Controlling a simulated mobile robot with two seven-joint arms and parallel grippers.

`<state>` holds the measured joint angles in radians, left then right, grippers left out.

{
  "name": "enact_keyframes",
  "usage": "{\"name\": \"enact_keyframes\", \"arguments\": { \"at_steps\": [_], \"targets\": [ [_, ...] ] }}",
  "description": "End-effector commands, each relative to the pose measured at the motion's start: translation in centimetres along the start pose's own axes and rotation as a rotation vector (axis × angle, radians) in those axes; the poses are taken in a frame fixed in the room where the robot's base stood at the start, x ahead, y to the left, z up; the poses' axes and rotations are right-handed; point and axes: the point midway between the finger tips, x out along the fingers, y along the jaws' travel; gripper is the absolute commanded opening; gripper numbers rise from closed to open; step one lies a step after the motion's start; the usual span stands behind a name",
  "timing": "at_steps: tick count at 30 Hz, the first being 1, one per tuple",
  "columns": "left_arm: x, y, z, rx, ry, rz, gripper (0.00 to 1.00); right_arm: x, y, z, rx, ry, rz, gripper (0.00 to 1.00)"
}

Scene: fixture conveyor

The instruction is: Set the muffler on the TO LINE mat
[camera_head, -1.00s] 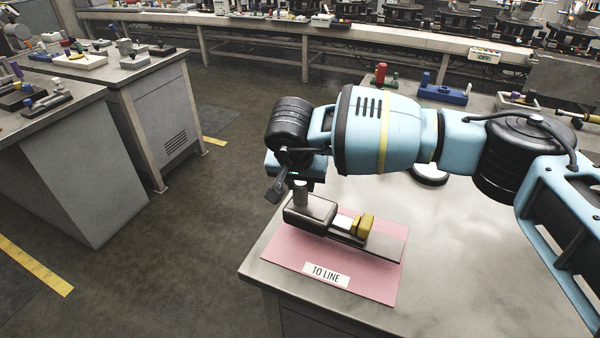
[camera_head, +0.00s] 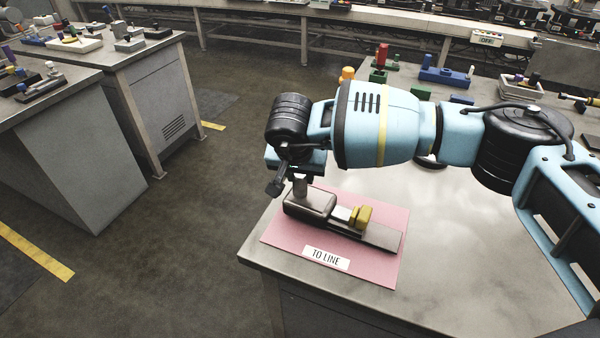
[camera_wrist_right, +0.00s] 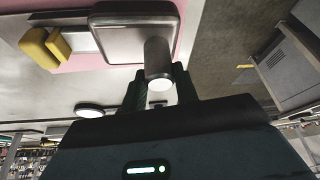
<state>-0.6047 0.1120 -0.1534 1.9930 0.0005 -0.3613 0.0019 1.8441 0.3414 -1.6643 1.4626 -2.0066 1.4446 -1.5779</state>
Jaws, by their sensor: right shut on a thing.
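The muffler is a grey rounded box (camera_head: 310,203) with an upright round post, a flat bar to its right and yellow blocks (camera_head: 361,215). It is over the pink TO LINE mat (camera_head: 290,247), level and within its outline, its bar reaching the right edge. I cannot tell if its whole underside touches the mat. My right gripper (camera_head: 299,179) is above the box's left end, shut on the post. In the right wrist view the fingers (camera_wrist_right: 160,84) hold the post (camera_wrist_right: 158,60), with the box (camera_wrist_right: 135,28) beyond. My left gripper is not in view.
The mat is at the near left corner of a metal table (camera_head: 450,240). Bare tabletop lies right of it. A blue block (camera_head: 445,77), a red-topped piece (camera_head: 382,58) and a grey tray (camera_head: 520,88) stand farther back. Other benches stand left, across the floor.

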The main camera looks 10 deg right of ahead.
Motion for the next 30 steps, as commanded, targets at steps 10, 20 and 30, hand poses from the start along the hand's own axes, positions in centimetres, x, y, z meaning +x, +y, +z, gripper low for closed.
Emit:
{"name": "enact_keyframes", "arguments": {
  "at_steps": [10, 20, 30],
  "targets": [
    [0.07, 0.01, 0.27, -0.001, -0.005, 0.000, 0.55, 0.36, -0.02, 0.12, 0.000, 0.001, -0.001, 0.00],
    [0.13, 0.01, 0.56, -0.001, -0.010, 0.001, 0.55, 0.74, -0.01, 0.28, 0.000, 0.001, 0.000, 0.00],
    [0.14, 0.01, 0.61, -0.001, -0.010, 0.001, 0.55, 0.84, 0.00, 0.33, 0.000, 0.001, 0.000, 0.55]
  ]
}}
